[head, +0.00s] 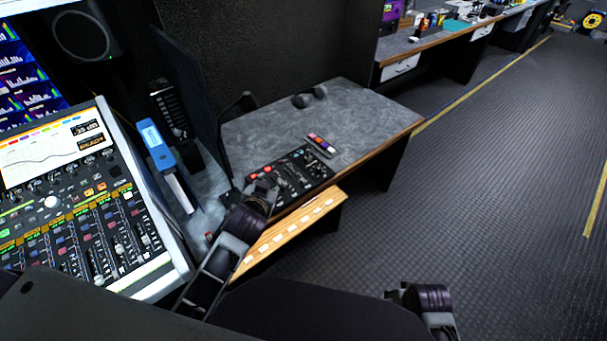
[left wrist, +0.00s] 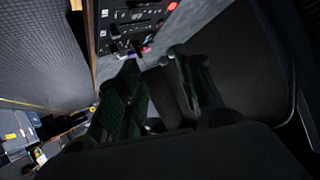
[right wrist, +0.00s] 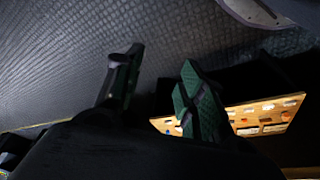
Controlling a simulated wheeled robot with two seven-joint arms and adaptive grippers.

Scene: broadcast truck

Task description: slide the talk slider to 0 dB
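A small black control panel (head: 300,172) with knobs, sliders and red and white buttons lies on the grey desk. My left gripper (head: 262,188) is over the panel's near left corner and hides part of it; contact cannot be told. In the left wrist view the panel (left wrist: 130,22) lies beyond the fingers of the left gripper (left wrist: 155,60), which stand apart with nothing held. The talk slider's label and setting are too small to make out. My right gripper (head: 392,295) is low at the right, away from the desk; in the right wrist view its fingers (right wrist: 161,57) are apart and empty.
A large mixing console (head: 90,215) with several faders stands at left. On the grey desk (head: 270,125) are a handheld device (head: 321,145) and headphones (head: 309,97). The floor at right is clear.

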